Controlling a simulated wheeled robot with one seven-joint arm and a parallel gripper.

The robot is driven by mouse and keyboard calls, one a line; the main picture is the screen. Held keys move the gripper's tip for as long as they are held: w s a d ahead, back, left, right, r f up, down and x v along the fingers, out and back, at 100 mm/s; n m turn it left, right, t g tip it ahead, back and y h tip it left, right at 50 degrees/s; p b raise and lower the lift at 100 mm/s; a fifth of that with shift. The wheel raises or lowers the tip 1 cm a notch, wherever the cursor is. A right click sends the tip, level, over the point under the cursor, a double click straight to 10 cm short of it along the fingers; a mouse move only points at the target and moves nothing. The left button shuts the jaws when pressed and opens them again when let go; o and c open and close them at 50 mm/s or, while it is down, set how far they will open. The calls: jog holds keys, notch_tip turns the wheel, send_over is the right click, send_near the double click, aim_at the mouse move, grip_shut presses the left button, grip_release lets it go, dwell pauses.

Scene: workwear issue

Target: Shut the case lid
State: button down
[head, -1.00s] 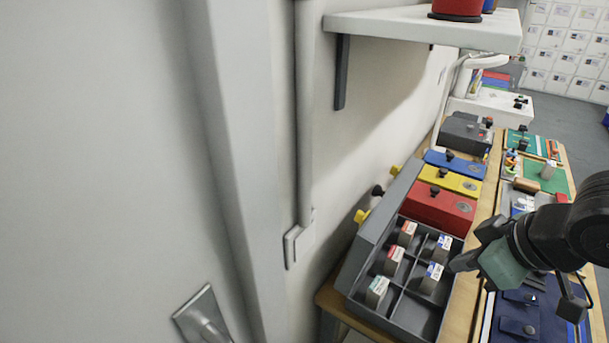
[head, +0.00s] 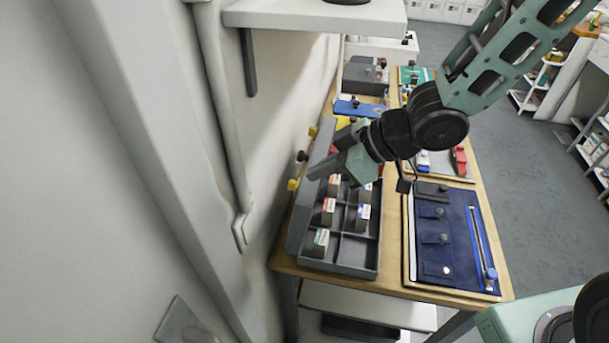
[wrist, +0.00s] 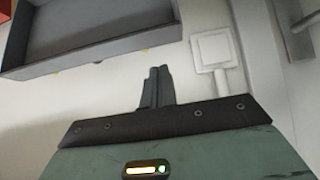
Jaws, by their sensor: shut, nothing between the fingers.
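The grey case (head: 350,252) lies on the wooden bench against the wall, with several labelled blocks in its compartments. Its grey lid (head: 302,222) stands open on the wall side, tilted up, with yellow and black knobs behind it. My gripper (head: 312,176) is shut and empty; in the head view it overlaps the upper part of the lid and hides some of the case behind. In the wrist view, the shut fingers (wrist: 158,72) point at the wall, below the edge of the lid (wrist: 100,45). I cannot tell whether they touch it.
A blue case (head: 358,109) lies beyond the grey case. A navy tool roll (head: 460,240) lies to the right on the bench. A shelf (head: 310,15) juts from the wall above. A wall box with conduit (head: 240,230) is at the left.

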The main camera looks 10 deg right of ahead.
aim_at(306, 179)
jog(key=x, duration=0.8)
jog(key=shift+a+f+b, duration=0.25)
jog(key=shift+f+b, duration=0.05)
jog(key=shift+f, duration=0.05)
jog(key=shift+w, duration=0.1)
jog(key=shift+d, duration=0.15)
